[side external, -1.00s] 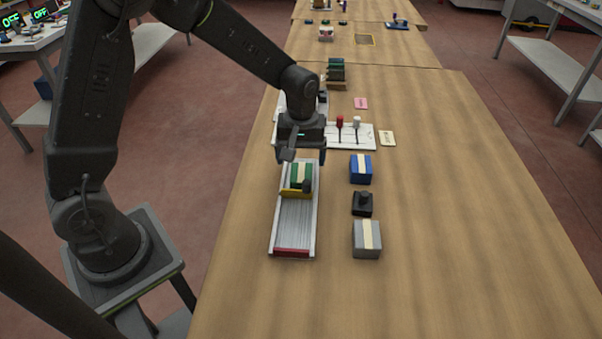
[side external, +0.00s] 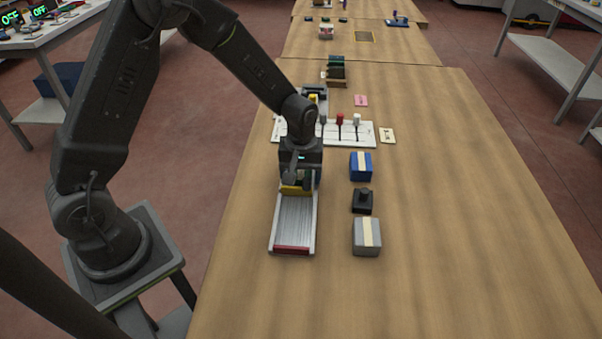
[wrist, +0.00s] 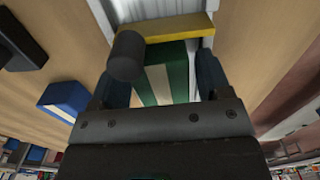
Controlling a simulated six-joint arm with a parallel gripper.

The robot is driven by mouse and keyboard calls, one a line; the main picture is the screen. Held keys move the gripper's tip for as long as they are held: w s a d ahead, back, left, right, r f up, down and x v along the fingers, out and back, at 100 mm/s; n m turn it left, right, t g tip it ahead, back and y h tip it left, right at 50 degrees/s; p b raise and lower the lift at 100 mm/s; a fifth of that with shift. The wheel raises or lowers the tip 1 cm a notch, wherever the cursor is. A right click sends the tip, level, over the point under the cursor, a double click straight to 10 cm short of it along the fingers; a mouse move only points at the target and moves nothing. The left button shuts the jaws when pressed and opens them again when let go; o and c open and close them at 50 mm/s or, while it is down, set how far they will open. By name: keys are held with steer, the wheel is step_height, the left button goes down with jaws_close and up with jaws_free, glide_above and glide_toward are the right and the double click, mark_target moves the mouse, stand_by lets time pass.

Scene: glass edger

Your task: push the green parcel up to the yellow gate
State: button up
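The green parcel (wrist: 176,62) with a cream stripe lies in the white lane (side external: 293,222). It shows in the wrist view between my fingers; in the side view my gripper mostly hides it. The yellow gate (side external: 292,190) crosses the lane on the parcel's near side and also shows in the wrist view (wrist: 178,27). The parcel's front is close against the gate; I cannot tell whether they touch. My gripper (wrist: 160,80) is open and low around the parcel, one finger on each side, with a pale strip showing beside the right finger. A dark knob (wrist: 126,55) hides part of the parcel.
A blue parcel (side external: 361,166), a black knobbed block (side external: 362,201) and a grey parcel (side external: 367,237) stand right of the lane. A red strip (side external: 292,250) marks its near end. Behind is a white lever panel (side external: 366,134). The table's right side is clear.

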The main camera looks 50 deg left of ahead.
mark_target(301, 173)
steer(key=c, duration=0.7)
steer(key=o, duration=1)
step_height(301, 173, up, 14)
